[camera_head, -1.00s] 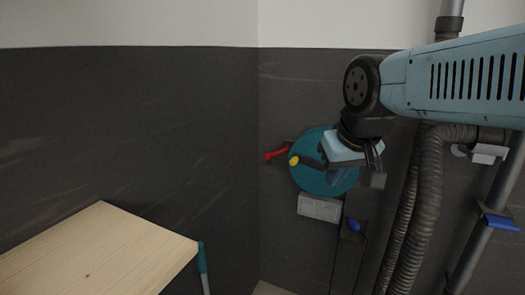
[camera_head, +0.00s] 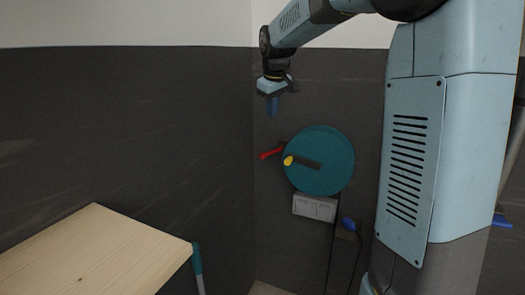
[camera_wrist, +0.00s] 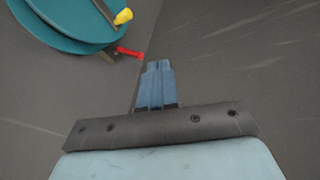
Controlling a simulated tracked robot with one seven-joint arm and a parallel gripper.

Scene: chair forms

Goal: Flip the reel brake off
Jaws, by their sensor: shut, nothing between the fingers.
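The teal round reel (camera_head: 322,165) is mounted on the dark wall, with a dark crank bar and a yellow knob (camera_head: 288,160) on its face. A red lever (camera_head: 271,153), the likely brake, sticks out at its left side, sloping down to the left. In the wrist view, the fingers (camera_wrist: 157,72) point toward the corner line. The red lever (camera_wrist: 130,53) shows just left of the fingertips, with the yellow knob (camera_wrist: 123,16) and reel (camera_wrist: 60,25) beyond.
A light grey box (camera_head: 315,207) sits on the wall below the reel. A blue plug-like part (camera_head: 348,223) with a cable hangs at its right. A wooden tabletop (camera_head: 95,255) fills the lower left. The wall left of the reel is bare.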

